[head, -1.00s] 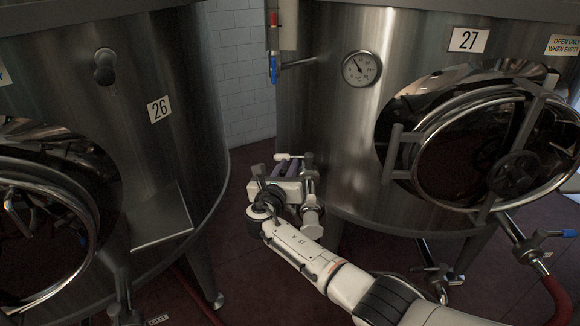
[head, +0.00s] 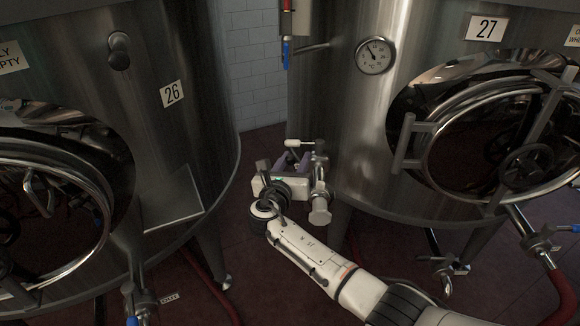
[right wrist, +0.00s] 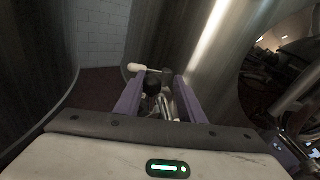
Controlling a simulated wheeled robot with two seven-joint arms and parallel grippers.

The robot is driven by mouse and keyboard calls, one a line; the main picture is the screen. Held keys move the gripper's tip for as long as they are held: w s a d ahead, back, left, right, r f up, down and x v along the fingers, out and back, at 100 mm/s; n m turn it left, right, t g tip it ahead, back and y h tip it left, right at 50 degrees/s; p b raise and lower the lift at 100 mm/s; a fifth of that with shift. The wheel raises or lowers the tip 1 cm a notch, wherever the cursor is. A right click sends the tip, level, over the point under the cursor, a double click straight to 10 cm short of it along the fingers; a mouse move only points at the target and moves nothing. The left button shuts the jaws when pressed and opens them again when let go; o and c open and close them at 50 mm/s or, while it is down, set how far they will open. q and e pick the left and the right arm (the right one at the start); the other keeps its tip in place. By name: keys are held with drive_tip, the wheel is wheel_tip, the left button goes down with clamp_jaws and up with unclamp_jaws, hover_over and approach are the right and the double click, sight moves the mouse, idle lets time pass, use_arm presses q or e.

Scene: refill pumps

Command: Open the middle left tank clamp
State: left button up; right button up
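A metal valve fitting with a white-tipped handle (head: 300,143) stands at the left side of tank 27, between the two tanks. I cannot tell for certain whether it carries the clamp. My right gripper (head: 292,160) is close to it, with purple fingers pointing at it. In the right wrist view the fingers (right wrist: 158,92) are apart, and the fitting's metal body, a black knob (right wrist: 152,87) and the white handle (right wrist: 143,68) show between and just beyond them. Contact cannot be told. The gripper's body hides the lower fitting in the wrist view. My left gripper is not in view.
Tank 26 (head: 185,140) stands on the left and tank 27 (head: 345,120) on the right, with a narrow floor gap between. Tank 27 has a round hatch (head: 500,150) and a dial (head: 376,55). A red hose (head: 205,280) lies on the dark red floor.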

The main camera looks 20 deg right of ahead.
drive_tip(key=v, duration=0.6)
drive_tip(key=shift+s, duration=0.2)
drive_tip(key=shift+a, duration=0.1)
